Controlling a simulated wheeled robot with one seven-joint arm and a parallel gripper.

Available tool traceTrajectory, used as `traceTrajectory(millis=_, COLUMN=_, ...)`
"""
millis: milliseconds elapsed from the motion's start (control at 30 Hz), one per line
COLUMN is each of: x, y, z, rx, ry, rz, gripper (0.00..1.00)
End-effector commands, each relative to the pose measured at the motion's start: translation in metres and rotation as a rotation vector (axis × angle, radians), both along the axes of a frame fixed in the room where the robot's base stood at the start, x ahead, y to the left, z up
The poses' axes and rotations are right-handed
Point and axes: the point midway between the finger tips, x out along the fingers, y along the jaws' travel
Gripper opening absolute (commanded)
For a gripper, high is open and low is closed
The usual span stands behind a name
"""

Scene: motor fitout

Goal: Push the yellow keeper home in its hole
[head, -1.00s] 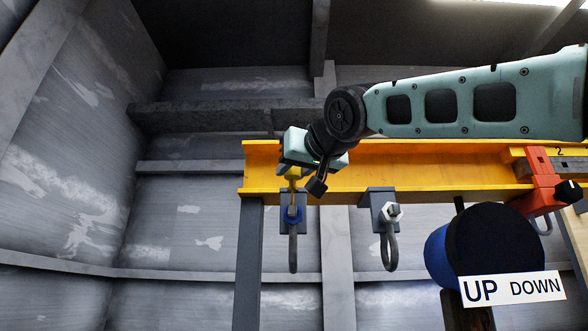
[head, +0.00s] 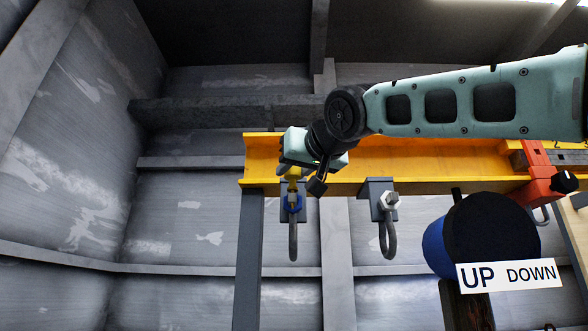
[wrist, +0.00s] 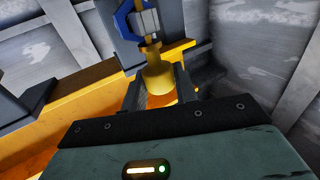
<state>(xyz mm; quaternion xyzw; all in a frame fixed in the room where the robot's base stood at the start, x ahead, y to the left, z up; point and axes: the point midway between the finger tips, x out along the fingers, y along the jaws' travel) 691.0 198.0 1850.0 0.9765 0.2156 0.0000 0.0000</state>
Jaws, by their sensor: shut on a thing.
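The yellow keeper (head: 292,172) is upright in the head view, just above a blue collar (head: 295,203) on the left bracket. My gripper (wrist: 160,88) is shut on the keeper's thick yellow head (wrist: 159,76) in the wrist view, with a dark finger on each side. A thinner yellow part runs from the head towards the blue collar (wrist: 124,20) and a grey metal piece (wrist: 148,22). The hole itself is hidden, and I cannot tell how deep the keeper sits. A grey hook-shaped shackle (head: 293,240) hangs below the collar.
A yellow beam (head: 430,165) runs behind my gripper. A second bracket with a nut and shackle (head: 388,240) hangs to the right. A red clamp (head: 537,188) and a blue drum with an UP/DOWN label (head: 510,276) are further right. Left of the bracket is clear.

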Motion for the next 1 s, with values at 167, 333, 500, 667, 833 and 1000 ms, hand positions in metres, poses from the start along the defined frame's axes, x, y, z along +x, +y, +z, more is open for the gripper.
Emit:
traceTrajectory(millis=167, x=0.000, y=0.000, z=-0.005, rx=0.000, ry=0.000, rz=0.000, gripper=0.07)
traceTrajectory(millis=333, x=0.000, y=0.000, z=-0.009, rx=0.000, ry=0.000, rz=0.000, gripper=0.07)
traceTrajectory(millis=500, x=0.000, y=0.000, z=-0.008, rx=0.000, ry=0.000, rz=0.000, gripper=0.54)
traceTrajectory(millis=667, x=0.000, y=0.000, z=-0.008, rx=0.000, ry=0.000, rz=0.000, gripper=0.54)
traceTrajectory(millis=833, x=-0.006, y=-0.003, z=-0.009, rx=0.001, ry=0.000, rz=0.000, gripper=0.54)
traceTrajectory(millis=1000, x=-0.033, y=-0.015, z=-0.012, rx=0.003, ry=-0.003, rz=0.001, gripper=0.54)
